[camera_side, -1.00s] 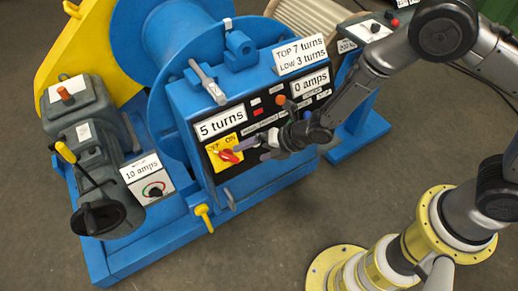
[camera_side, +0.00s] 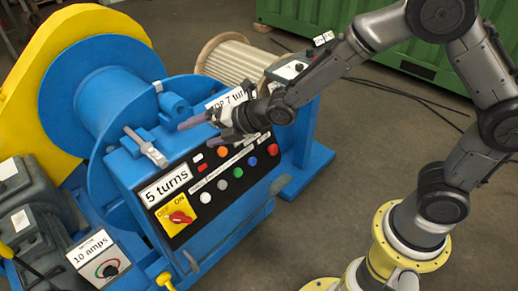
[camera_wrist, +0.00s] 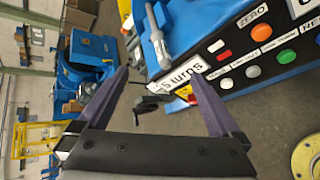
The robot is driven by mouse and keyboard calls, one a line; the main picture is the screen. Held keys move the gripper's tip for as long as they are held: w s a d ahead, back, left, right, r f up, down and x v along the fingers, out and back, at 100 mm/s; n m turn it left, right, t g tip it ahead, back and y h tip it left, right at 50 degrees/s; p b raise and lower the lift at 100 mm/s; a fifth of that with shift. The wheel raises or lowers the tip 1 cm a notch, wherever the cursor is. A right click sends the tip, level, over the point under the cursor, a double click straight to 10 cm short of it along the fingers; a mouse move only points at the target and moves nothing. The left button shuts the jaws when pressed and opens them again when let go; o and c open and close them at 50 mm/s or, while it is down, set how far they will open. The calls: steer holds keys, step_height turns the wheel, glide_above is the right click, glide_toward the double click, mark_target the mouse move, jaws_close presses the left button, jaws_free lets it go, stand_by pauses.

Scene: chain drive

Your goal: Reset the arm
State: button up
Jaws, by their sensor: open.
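My gripper (camera_side: 200,133) is raised above the front of the blue machine's control box (camera_side: 125,175) in the side view. Its two dark fingers are apart with nothing between them. In the wrist view the open fingers (camera_wrist: 160,74) point toward the box's panel. The red rotary switch (camera_side: 180,217) sits on a yellow plate low on the panel, well clear of the fingers. My gripper and forearm hide part of the "TOP 7 turns" sign (camera_side: 226,99) and the "0 amps" sign.
The panel has several coloured buttons, among them a green one (camera_side: 238,173). A "5 turns" sign (camera_side: 165,186) is on it. A lever (camera_side: 147,147) lies on the box top. A wooden reel (camera_side: 237,66) stands behind. Open floor (camera_side: 375,150) lies to the right.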

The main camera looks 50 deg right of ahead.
steer(key=s+d+r+m+t+h, duration=0.1)
steer(key=s+d+r+m+h, duration=0.1)
steer(key=s+d+r+m, duration=0.45)
steer(key=s+d+r+m+h, duration=0.2)
steer(key=s+d+r+m, duration=0.15)
steer(key=d+r, duration=0.55)
steer(key=s+d+r+m+g+h, duration=0.1)
steer(key=s+d+m+g, duration=0.1)
steer(key=s+m, duration=0.85)
steer(key=s+f+m+g, duration=0.3)
steer(key=s+f+m, duration=0.3)
steer(key=s, duration=0.5)
steer(key=shift+f+m+g, duration=0.15)
steer(key=shift+m+g, duration=0.25)
steer(key=shift+m, duration=0.15)
steer(key=shift+s, duration=0.1)
